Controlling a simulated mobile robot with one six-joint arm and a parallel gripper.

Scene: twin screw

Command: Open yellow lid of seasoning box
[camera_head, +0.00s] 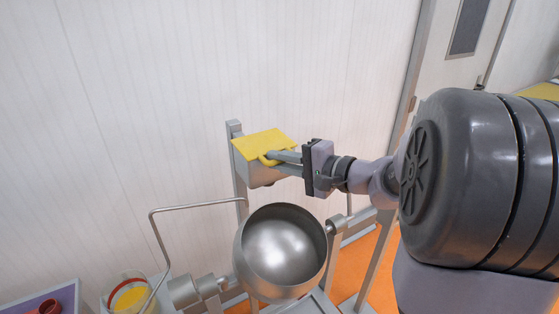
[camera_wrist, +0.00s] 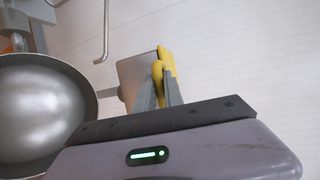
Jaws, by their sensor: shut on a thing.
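The seasoning box (camera_head: 262,175) is a grey metal box on a post by the wall, above and behind a steel bowl. Its yellow lid (camera_head: 258,143) lies over the top and looks closed or nearly so. A yellow handle (camera_head: 268,160) sits at the lid's right front edge. My gripper (camera_head: 284,157) reaches in from the right and is shut on the handle. In the wrist view, my gripper's fingers (camera_wrist: 160,97) are at the yellow handle (camera_wrist: 158,72), beside the grey box (camera_wrist: 133,76). The fingers hide part of the handle.
A round steel bowl (camera_head: 282,252) hangs on a metal frame just below the box. A bent metal rod (camera_head: 157,235) rises at its left. A container with yellow and red contents (camera_head: 129,297) stands lower left. The white wall (camera_head: 240,60) is close behind the box.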

